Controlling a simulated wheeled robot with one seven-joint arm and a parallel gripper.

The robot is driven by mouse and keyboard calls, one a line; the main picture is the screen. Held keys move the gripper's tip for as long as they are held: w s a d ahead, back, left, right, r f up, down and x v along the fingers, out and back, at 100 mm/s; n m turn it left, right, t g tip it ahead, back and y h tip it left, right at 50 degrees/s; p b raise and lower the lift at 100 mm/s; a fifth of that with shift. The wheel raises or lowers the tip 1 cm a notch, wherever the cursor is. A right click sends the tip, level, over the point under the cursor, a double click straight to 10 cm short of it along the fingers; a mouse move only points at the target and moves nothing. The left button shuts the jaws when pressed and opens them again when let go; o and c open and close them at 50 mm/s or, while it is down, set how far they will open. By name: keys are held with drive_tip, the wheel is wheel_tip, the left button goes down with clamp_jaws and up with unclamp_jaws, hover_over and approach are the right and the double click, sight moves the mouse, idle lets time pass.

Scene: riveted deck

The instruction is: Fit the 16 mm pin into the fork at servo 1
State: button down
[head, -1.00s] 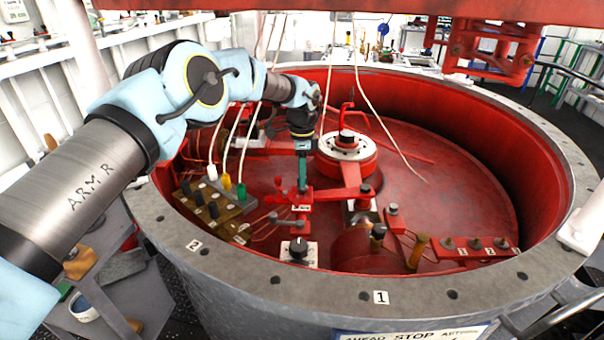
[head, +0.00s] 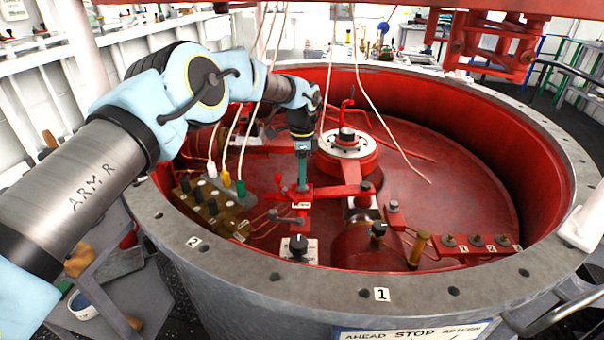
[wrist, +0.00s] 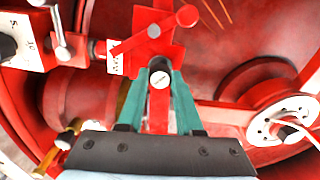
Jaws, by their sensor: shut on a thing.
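My gripper (head: 303,184) points straight down inside the red drum, over a red linkage by a small white tag. In the wrist view its two teal fingers (wrist: 160,80) are shut on the pin (wrist: 159,77), whose pale round end shows between the fingertips. The pin's shaft is hidden. A red block (wrist: 154,38), apparently the fork, lies just beyond the fingertips, with a red bar running under the pin. I cannot tell whether the pin is in the fork or above it. The white tag (wrist: 116,58) sits beside the block; its text is unreadable.
A box with several black, white, yellow and green plugs (head: 208,200) stands left of my gripper. A black knob (head: 298,245) is in front; a round white-topped hub (head: 346,146) stands behind right. The drum rim (head: 330,285) carries plates 2 and 1. Cords hang nearby.

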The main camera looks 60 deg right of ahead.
drive_tip(key=shift+f, duration=0.1)
drive_tip(key=shift+c, duration=2.4)
unclamp_jaws()
wheel_tip(320, 180, up, 11)
drive_tip(key=b, duration=0.3)
drive_tip(key=shift+a+f, duration=0.1)
drive_tip(key=shift+f, duration=0.05)
